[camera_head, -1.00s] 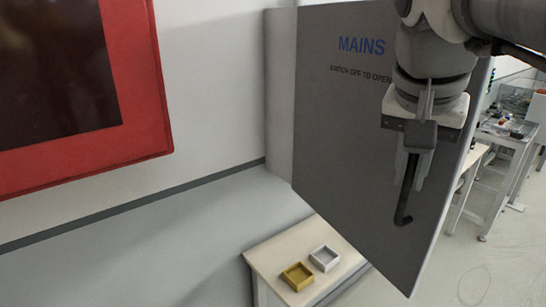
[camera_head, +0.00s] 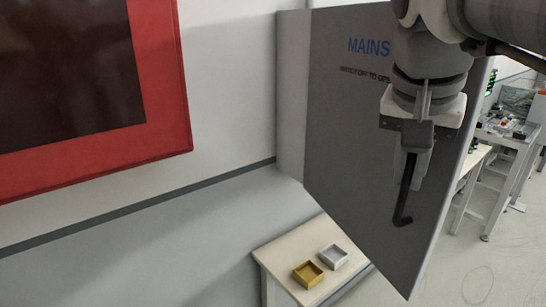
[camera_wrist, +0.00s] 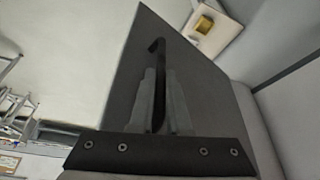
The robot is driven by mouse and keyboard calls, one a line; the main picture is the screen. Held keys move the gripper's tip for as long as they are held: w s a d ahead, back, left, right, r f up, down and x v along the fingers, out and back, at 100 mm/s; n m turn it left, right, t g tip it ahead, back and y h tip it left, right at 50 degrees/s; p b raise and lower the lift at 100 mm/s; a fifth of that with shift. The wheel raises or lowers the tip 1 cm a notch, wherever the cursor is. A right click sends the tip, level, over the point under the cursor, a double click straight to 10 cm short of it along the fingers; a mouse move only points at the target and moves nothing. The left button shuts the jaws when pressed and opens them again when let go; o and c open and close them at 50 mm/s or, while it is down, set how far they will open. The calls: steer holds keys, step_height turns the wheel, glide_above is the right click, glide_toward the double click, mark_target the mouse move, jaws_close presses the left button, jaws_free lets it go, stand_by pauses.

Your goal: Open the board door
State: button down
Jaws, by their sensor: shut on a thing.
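The grey board door (camera_head: 345,140), marked MAINS, stands swung out at an angle from its box on the wall. My gripper (camera_head: 412,165) is in front of the door's right part, pointing down. It is shut on the dark handle (camera_head: 402,218), whose hooked lower end sticks out below the fingers. In the wrist view, the fingers (camera_wrist: 158,100) are closed around the handle (camera_wrist: 157,48), with the grey door (camera_wrist: 205,85) behind them. My wrist hides the upper right of the door and part of its lettering.
A red-framed dark panel (camera_head: 160,140) is on the wall at left. Below the door, a small table (camera_head: 283,250) bears a yellow tray (camera_head: 308,274) and a white tray (camera_head: 333,257). Workbenches (camera_head: 505,145) stand at far right. Floor shows between them and the door.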

steer(key=c, duration=0.9)
jaws_free()
steer(key=shift+p+v, duration=0.55)
steer(key=shift+v, duration=3.3)
steer(key=shift+a, duration=0.1)
steer(key=s+a+f+n+y, duration=0.1)
steer(key=f+n, duration=0.1)
steer(key=f, duration=0.5)
steer(key=s+a+f+n+t+y, duration=0.1)
steer(key=a+f+n, duration=0.1)
steer(key=f, duration=0.5)
steer(key=s+a+f+n+t, duration=0.1)
steer(key=a+f+n, duration=0.1)
steer(key=f, duration=0.6)
steer(key=shift+s+a+f+n+y, duration=0.1)
steer(key=shift+n+y, duration=0.3)
steer(key=shift+n, duration=0.5)
